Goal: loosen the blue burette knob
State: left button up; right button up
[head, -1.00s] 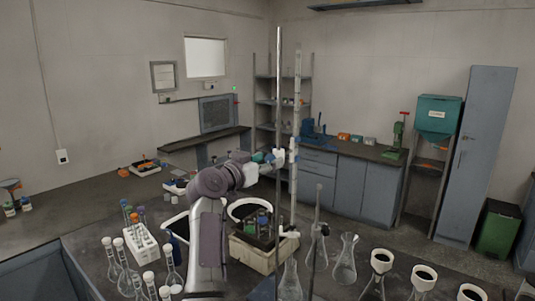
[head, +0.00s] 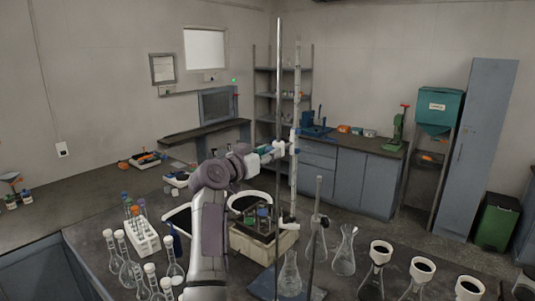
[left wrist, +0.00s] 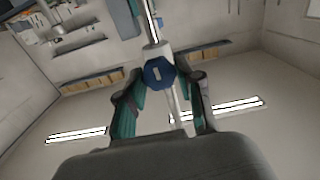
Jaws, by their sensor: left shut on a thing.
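The blue burette knob (left wrist: 158,73) is an eight-sided piece between the fingers of my left gripper (left wrist: 167,78) in the left wrist view. The fingers have teal pads and are closed on the knob's two sides. In the head view, my left gripper (head: 283,151) reaches from the left to the tall stand rod and burette. The burette (head: 297,100) is a thin, pale, upright tube just right of the metal rod (head: 279,90). A white clamp piece (head: 278,147) sits on the rod by my gripper. The knob is small and hard to make out there. My right gripper is not in view.
Several glass flasks (head: 344,255) stand right of the stand, with white-collared ones (head: 381,252) nearer the right. A tube rack (head: 143,240) and flasks stand left of my arm. A pale box (head: 262,248) sits behind the stand.

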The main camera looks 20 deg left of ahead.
pick_arm(q)
jog(key=shift+w+a+f+n, duration=0.1)
jog(key=shift+n, duration=4.35)
jog(key=shift+a+f+n, duration=0.1)
jog(key=shift+n, duration=4.35)
jog(key=o, duration=1.2)
jog(key=shift+c, duration=0.2)
